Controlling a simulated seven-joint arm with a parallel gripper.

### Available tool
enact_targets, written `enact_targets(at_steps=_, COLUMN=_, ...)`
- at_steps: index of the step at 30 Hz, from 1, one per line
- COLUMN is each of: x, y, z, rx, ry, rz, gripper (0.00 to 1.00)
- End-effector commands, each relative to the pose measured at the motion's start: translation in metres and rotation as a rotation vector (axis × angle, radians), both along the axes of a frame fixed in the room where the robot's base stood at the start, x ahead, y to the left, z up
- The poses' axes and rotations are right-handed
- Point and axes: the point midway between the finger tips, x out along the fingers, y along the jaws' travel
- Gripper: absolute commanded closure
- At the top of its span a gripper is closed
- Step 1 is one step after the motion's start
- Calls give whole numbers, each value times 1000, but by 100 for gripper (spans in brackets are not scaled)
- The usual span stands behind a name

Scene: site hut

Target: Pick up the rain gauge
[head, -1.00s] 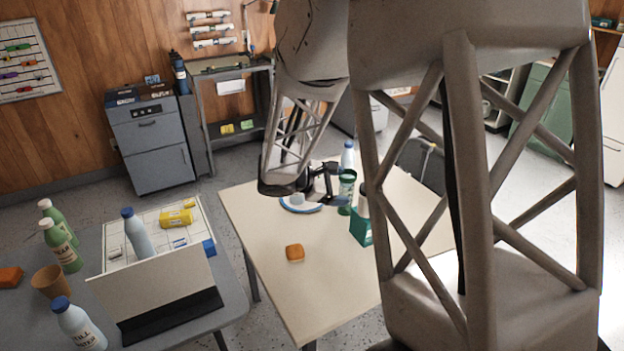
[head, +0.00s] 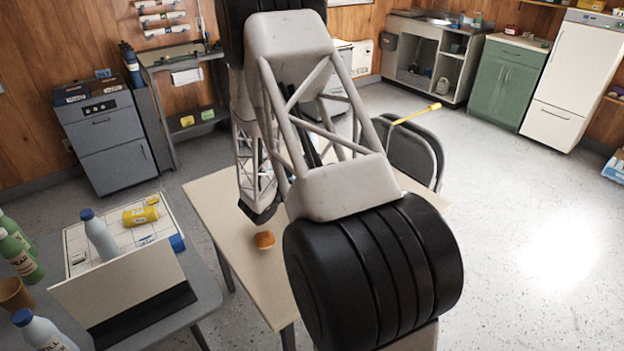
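I cannot make out the rain gauge in the head view now. My arm covers most of the pale table (head: 213,190), where a green-and-clear upright cylinder stood a second ago; I cannot tell for sure that this is the gauge. The dark wrist end of my arm hangs low over the table's left part. My gripper's fingers are hidden behind my own arm links, so I cannot see whether they hold anything.
A small orange-brown block (head: 264,240) lies on the pale table near my wrist. A grey table at left holds a white board (head: 120,290), bottles (head: 100,235) and a yellow container (head: 140,215). Dark chairs (head: 405,150) stand behind the pale table. Floor at right is clear.

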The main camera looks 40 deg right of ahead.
Motion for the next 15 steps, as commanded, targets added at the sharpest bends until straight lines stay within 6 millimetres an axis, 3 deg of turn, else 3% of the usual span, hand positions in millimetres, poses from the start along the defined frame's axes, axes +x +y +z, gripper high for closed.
enact_targets(at_steps=15, x=3, y=-6, z=-2, rx=-4, ry=4, rz=6, gripper=14)
